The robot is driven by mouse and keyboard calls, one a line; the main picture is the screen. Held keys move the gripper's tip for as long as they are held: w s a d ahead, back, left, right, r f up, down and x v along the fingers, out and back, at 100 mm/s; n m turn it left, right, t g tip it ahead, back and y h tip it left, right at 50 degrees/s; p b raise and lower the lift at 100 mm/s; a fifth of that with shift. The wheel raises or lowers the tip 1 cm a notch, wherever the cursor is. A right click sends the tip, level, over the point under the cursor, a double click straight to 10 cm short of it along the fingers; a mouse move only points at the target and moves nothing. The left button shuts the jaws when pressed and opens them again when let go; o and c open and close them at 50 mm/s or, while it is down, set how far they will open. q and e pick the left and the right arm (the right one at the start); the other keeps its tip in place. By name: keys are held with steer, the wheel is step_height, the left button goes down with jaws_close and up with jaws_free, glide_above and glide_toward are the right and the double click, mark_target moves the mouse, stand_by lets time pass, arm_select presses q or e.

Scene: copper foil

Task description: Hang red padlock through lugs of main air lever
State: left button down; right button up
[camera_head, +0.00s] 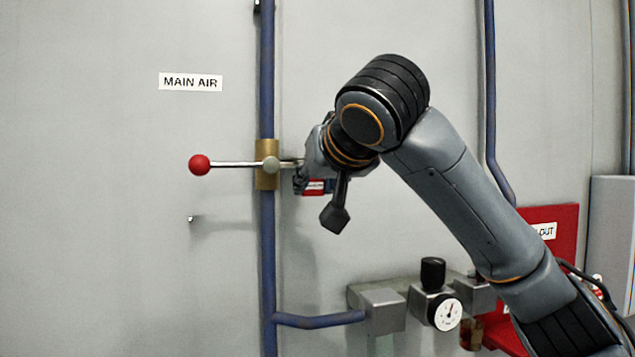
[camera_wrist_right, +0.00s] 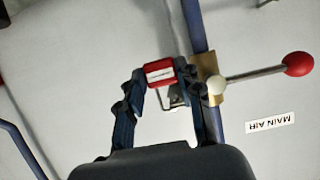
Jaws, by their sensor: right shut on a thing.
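The main air lever (camera_head: 232,165) lies horizontal, with a red ball knob at its left end. Its brass valve body (camera_head: 266,179) sits on the blue vertical pipe, under the MAIN AIR label. My right gripper (camera_head: 312,183) is just right of the valve, shut on the red padlock (camera_head: 314,188). In the right wrist view the padlock (camera_wrist_right: 160,72) with its white label is between the fingers, close beside the brass body. Part of a metal shackle shows under it. The lugs are hidden or too small to make out; I cannot tell whether the shackle passes through them.
A small peg (camera_head: 191,218) sticks out of the wall below the lever. A regulator with a gauge (camera_head: 445,313) is at the lower right, near a red lockout board (camera_head: 565,226). Another blue pipe (camera_head: 490,90) runs down the wall at right. The wall left of the lever is clear.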

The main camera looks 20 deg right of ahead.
steer(key=o, duration=1.2)
steer(key=shift+o, duration=0.2)
steer(key=o, duration=0.4)
steer(key=shift+s+b, duration=0.45)
steer(key=shift+s, duration=0.25)
steer(key=s+b, duration=0.2)
steer(key=s, duration=0.3)
steer(key=shift+s+d, duration=0.1)
steer(key=shift+s, duration=0.3)
